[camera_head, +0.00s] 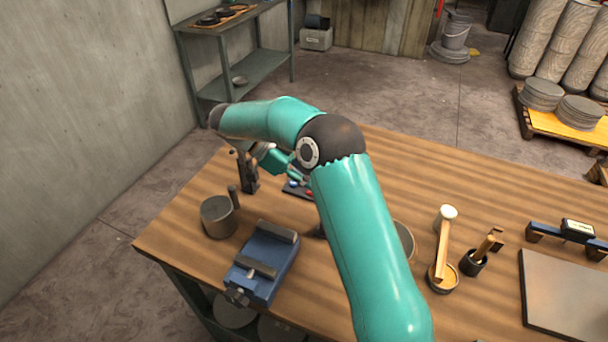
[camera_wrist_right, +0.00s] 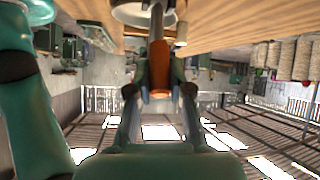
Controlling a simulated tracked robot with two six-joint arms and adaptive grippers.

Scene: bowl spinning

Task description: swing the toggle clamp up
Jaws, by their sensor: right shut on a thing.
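The toggle clamp's orange handle (camera_wrist_right: 159,65) shows in the right wrist view, between the fingers of my right gripper (camera_wrist_right: 160,88). The gripper is shut on it. A metal bar of the clamp (camera_wrist_right: 157,20) runs from the handle toward the top of that view. In the head view my right arm reaches across the bench to its far left edge, with the gripper (camera_head: 268,158) partly hidden behind the arm. A dark upright part that looks like the clamp's stand (camera_head: 248,172) is beside it. My left gripper is in neither view.
A blue vise (camera_head: 262,262) and a grey cylinder (camera_head: 217,217) stand on the wooden bench near the clamp. A small panel with coloured buttons (camera_head: 298,188) is partly behind my arm. A mallet (camera_head: 443,245), pots and a grey plate (camera_head: 568,295) occupy the right side.

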